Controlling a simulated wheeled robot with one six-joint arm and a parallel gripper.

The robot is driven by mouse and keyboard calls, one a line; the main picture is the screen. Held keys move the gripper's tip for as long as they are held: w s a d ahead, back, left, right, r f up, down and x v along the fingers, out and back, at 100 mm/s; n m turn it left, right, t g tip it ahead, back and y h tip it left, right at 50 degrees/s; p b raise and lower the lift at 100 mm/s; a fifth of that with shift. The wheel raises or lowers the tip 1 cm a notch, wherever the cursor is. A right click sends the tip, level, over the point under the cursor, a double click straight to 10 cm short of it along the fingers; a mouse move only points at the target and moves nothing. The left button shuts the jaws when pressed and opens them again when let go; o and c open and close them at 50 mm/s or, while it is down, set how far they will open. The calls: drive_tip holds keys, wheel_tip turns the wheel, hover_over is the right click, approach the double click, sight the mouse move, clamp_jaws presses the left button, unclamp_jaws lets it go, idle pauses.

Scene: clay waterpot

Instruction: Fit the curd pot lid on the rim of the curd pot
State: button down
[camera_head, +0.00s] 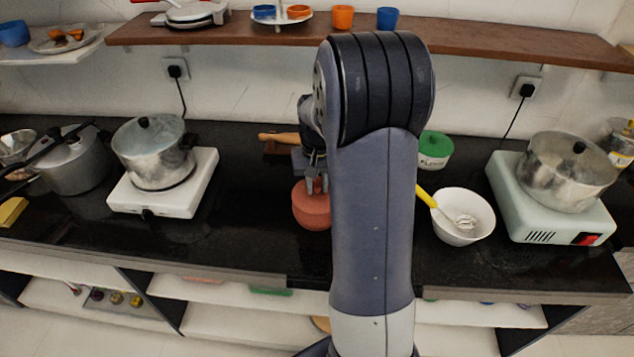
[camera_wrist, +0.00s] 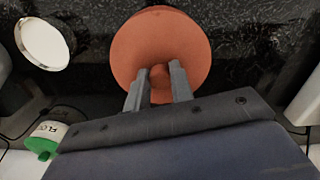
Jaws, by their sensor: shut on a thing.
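The terracotta curd pot lid (camera_wrist: 160,35) is a round disc in the wrist view. My gripper (camera_wrist: 158,74) is shut on its small knob, with one finger on each side. In the head view my gripper (camera_head: 317,187) points down at a round terracotta shape, the curd pot (camera_head: 312,215), with the lid over its top. My arm hides its right side. In the wrist view the lid hides most or all of the pot. I cannot tell whether the lid touches the rim or is seated on it.
A white bowl (camera_head: 463,216) with a yellow-handled whisk stands to the right. A green-lidded tub (camera_head: 434,150) is behind it. Stoves with metal pots stand at left (camera_head: 153,152) and right (camera_head: 567,172). The black counter (camera_head: 245,215) is clear left of the pot.

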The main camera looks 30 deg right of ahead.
drive_tip(key=c, duration=0.6)
unclamp_jaws()
drive_tip(key=shift+r, duration=0.15)
drive_tip(key=shift+r+p, duration=2.6)
drive_tip(key=shift+r, duration=0.55)
drive_tip(key=shift+f, duration=0.15)
